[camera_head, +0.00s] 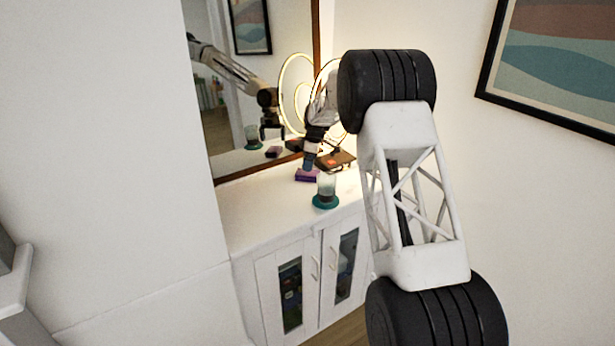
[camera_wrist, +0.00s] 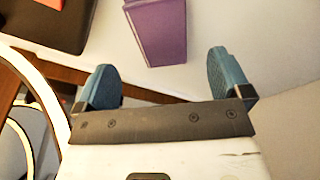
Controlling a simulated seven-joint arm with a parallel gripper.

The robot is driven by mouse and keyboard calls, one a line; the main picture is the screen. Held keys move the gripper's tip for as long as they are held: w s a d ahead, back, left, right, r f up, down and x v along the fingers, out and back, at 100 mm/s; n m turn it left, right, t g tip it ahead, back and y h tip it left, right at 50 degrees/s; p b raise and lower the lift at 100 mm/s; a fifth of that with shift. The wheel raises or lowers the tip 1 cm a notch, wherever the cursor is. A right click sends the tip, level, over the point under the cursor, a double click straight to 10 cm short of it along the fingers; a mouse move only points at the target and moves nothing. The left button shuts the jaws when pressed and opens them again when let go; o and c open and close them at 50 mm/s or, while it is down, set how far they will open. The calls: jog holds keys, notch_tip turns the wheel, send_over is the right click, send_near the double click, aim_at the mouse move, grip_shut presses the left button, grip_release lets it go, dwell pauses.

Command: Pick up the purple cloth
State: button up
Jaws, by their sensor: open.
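The purple cloth (camera_head: 306,175) lies on the white cabinet top as a small folded block, just beneath my gripper (camera_head: 312,160). In the wrist view the purple cloth (camera_wrist: 157,30) shows as a neat box-like shape, cut off by the top edge. My gripper (camera_wrist: 165,80) is open there, with its two blue fingertips apart. The cloth lies beyond the fingertips, roughly in line with the gap between them. Nothing is between the fingers. In the head view my arm hides part of the area around the gripper.
A glass (camera_head: 326,185) stands on a teal coaster (camera_head: 326,202) in front of the cloth. A dark brown item (camera_head: 338,160) with an orange patch lies to the right, and a glowing ring lamp (camera_head: 300,85) stands behind. A mirror (camera_head: 235,110) borders the cabinet top (camera_head: 255,210), which is clear at left.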

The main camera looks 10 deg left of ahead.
aim_at(308, 175)
jog(key=shift+f, duration=0.45)
jog(key=shift+a+f, duration=0.25)
jog(key=shift+f, duration=1.05)
jog(key=shift+a+f, duration=0.25)
jog(key=shift+f, duration=1.05)
jog(key=c, duration=1.1)
jog(key=shift+r, duration=0.15)
